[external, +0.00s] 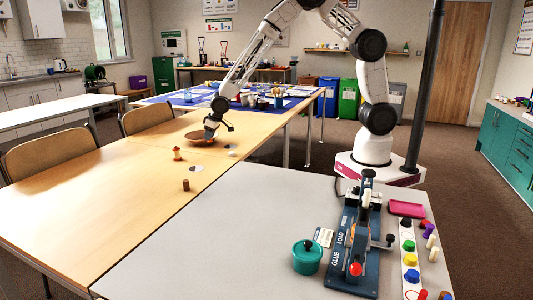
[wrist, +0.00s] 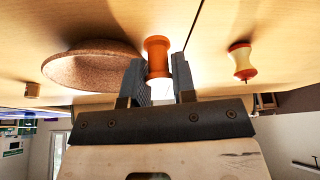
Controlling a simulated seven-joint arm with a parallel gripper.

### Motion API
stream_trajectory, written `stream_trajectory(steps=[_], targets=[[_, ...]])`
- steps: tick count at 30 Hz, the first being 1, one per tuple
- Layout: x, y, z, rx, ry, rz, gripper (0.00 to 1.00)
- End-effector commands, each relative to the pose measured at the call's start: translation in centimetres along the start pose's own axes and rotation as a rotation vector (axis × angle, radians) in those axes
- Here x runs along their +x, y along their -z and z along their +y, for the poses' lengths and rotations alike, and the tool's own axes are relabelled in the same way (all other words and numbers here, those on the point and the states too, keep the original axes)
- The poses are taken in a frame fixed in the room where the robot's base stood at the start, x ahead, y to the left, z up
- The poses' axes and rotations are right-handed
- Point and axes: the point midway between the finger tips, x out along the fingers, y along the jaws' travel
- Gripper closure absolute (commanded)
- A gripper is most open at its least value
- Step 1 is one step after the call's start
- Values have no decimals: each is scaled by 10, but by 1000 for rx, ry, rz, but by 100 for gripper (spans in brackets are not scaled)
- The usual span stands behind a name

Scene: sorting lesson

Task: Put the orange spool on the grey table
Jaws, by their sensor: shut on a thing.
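The orange spool (wrist: 157,58) is between the two fingers of my gripper (wrist: 160,72) in the wrist view, and the gripper is shut on it. In the external view my gripper (external: 212,128) is over the wooden table beside a brown bowl (external: 193,139). The spool cannot be made out there. Whether it touches the table is hard to tell. The grey table (external: 240,240) fills the front of the external view, to the right of the wooden table.
A brown cork-like piece (external: 186,185) stands on the wooden table. The grey table bears a green pot (external: 307,259) and a blue press (external: 355,250); its left part is clear.

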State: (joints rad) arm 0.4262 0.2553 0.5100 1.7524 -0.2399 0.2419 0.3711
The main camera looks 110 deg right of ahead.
Motion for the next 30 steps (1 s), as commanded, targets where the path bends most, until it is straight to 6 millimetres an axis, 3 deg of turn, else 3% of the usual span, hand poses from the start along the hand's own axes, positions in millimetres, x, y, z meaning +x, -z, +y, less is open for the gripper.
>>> stream_trajectory(steps=[5, 10, 27, 30], targets=[[-5, 2, 0, 0, 0, 1, 100], [-23, 10, 0, 1, 0, 3, 100], [-150, 62, 0, 1, 1, 2, 100], [-151, 61, -14, 0, 0, -1, 100]])
